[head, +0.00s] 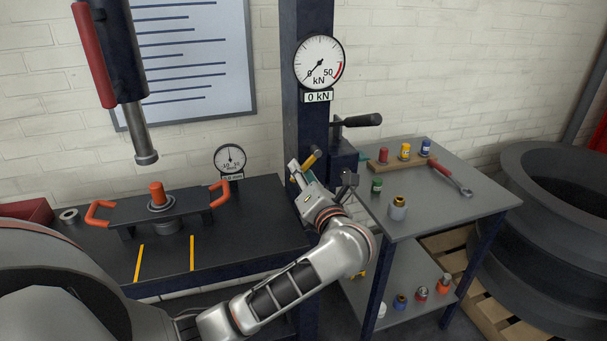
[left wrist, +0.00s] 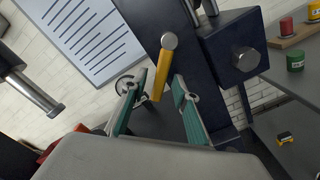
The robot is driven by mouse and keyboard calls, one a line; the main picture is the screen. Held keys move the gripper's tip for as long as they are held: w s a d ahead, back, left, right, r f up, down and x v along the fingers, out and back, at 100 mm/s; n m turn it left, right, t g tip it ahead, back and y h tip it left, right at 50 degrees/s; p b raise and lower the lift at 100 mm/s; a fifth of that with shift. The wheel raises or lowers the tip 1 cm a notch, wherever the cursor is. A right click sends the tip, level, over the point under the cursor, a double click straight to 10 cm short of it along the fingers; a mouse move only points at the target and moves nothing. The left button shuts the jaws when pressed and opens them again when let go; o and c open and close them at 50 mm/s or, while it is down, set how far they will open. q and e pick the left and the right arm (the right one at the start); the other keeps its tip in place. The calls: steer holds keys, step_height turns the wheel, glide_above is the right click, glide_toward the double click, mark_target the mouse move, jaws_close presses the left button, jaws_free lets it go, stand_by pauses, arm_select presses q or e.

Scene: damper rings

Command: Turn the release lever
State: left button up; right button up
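The yellow lever (head: 311,160), which looks like the release lever, sticks out from the dark blue press column. In the left wrist view the yellow lever (left wrist: 161,75) has a round grey end and slants downward. My left gripper (head: 297,173) is at the lever, beside the column. In the wrist view the left gripper (left wrist: 158,88) is open, its teal-padded fingers on either side of the lever with gaps showing. Part of the lever is hidden in the head view. My right gripper is not in view.
A dark block with a black-handled lever (head: 360,121) sits right of the column. The load gauge (head: 319,62) reads 0 kN. A grey cart (head: 440,205) with small pots and a wrench stands right. The press bench (head: 265,225) with an orange-handled plate is left.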

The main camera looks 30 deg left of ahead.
arm_select(q)
jaws_close()
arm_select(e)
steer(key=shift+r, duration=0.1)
arm_select(q)
steer(key=w+d+n+b, duration=0.1)
steer(key=n+b, duration=0.2)
steer(key=w+f+n+b, duration=0.1)
steer(key=n+b, duration=0.2)
steer(key=b, duration=0.1)
steer(key=w+d+f+n+b, duration=0.1)
steer(key=n+b, duration=0.1)
steer(key=b, duration=0.1)
steer(key=shift+d+n+b, duration=0.35)
steer(key=shift+n+b, duration=0.05)
steer(key=shift+w+r, duration=0.1)
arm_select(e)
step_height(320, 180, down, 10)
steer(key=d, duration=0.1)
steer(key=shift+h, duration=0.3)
arm_select(q)
steer(key=shift+r, duration=0.1)
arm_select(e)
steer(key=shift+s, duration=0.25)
